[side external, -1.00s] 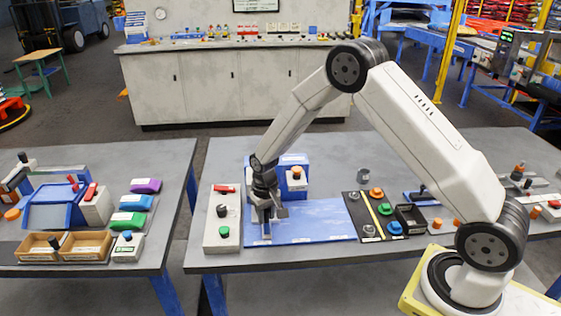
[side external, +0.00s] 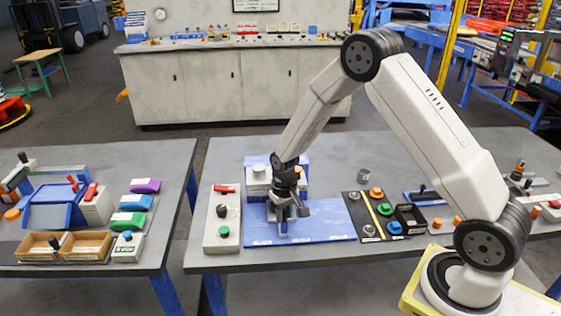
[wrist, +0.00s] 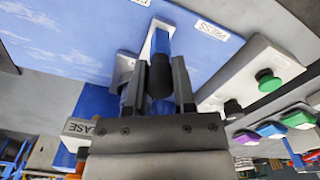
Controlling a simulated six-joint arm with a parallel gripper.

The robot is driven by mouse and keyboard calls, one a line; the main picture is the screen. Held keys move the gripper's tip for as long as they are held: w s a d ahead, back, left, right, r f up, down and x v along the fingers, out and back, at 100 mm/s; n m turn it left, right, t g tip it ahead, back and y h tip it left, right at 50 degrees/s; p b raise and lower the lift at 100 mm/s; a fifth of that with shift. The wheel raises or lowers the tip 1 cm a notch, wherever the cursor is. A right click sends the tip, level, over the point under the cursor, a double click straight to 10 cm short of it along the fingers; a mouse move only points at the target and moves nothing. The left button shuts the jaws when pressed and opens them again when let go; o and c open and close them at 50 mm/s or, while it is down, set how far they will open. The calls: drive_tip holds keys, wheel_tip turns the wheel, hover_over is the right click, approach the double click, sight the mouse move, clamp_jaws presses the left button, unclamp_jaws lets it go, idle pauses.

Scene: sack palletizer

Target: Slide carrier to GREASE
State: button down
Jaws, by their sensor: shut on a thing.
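The carrier (side external: 283,229) is a small block with a dark upright knob, standing on the blue plate (side external: 328,224) near its left part. My gripper (side external: 284,212) is low over the plate, with its fingers at the carrier. In the wrist view my gripper (wrist: 161,82) is shut on the dark knob, one finger on each side; a blue part of the carrier (wrist: 160,42) shows beyond it. Small white labels run along the plate's front edge. In the wrist view one label (wrist: 211,30) reads PRESS. I cannot make out a GREASE label on the plate.
A grey panel (side external: 222,240) with red, black and green controls stands left of the plate. A blue-and-white box (side external: 290,163) stands behind my gripper. A black button panel (side external: 364,222) lies to the right. The plate between carrier and button panel is clear.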

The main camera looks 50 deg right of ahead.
drive_tip(key=shift+s+d, duration=1.6)
drive_tip(key=shift+d, duration=0.1)
drive_tip(key=shift+c, duration=1.4)
unclamp_jaws()
drive_tip(key=shift+r, duration=0.7)
drive_tip(key=shift+r, duration=0.35)
drive_tip(key=shift+r, duration=0.35)
drive_tip(key=shift+r, duration=0.35)
drive_tip(key=shift+r, duration=0.65)
